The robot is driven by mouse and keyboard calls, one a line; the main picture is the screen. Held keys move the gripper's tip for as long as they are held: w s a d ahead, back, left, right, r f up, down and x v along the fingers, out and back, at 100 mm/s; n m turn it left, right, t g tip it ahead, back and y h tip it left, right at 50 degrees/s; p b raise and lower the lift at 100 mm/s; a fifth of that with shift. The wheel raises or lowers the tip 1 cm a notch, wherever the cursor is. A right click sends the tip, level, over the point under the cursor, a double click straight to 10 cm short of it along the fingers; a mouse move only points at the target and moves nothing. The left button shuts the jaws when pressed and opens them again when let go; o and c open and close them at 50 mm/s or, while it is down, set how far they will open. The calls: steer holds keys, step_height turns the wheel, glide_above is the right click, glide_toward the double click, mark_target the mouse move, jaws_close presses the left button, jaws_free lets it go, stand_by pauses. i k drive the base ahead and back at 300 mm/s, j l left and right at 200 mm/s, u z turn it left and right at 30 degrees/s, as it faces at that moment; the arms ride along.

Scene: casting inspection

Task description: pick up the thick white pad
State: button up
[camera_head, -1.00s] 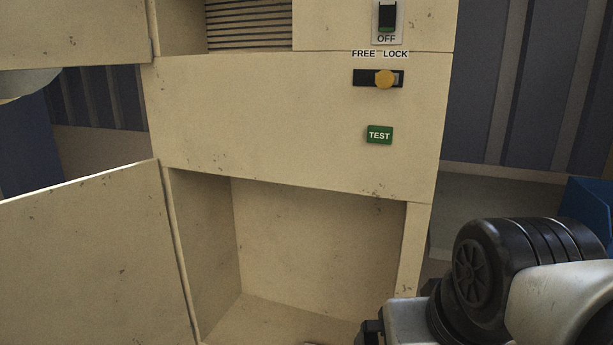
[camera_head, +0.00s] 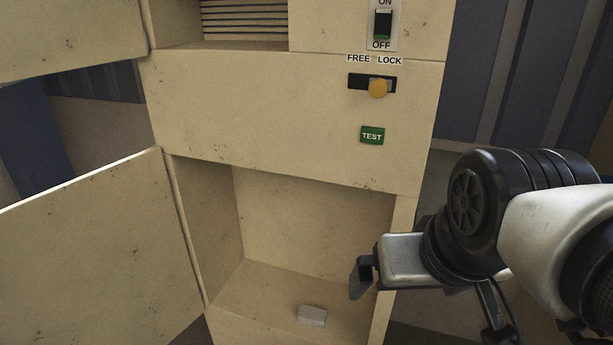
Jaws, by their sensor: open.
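The thick white pad (camera_head: 312,315) is a small pale block. It lies on the floor of the open lower compartment, toward its right front. My gripper (camera_head: 362,277) is at the right, in front of the compartment's right edge, above and to the right of the pad and apart from it. Its dark fingers are seen from the side with nothing between them.
The cream cabinet (camera_head: 290,120) has an open lower door (camera_head: 95,250) at the left and an open upper door (camera_head: 65,40). The compartment walls enclose the pad.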

mark_target(313, 316)
steer(key=u, duration=0.3)
steer(key=k+l, duration=0.1)
steer(key=i, duration=0.5)
steer(key=i+j+z, duration=0.15)
steer(key=j+z, duration=0.15)
steer(key=j, duration=0.15)
steer(key=i+j+z, duration=0.1)
steer(key=j+z, duration=0.25)
steer(key=j, duration=0.15)
steer(key=j+z, duration=0.3)
steer(key=j, duration=0.2)
steer(key=i, duration=0.05)
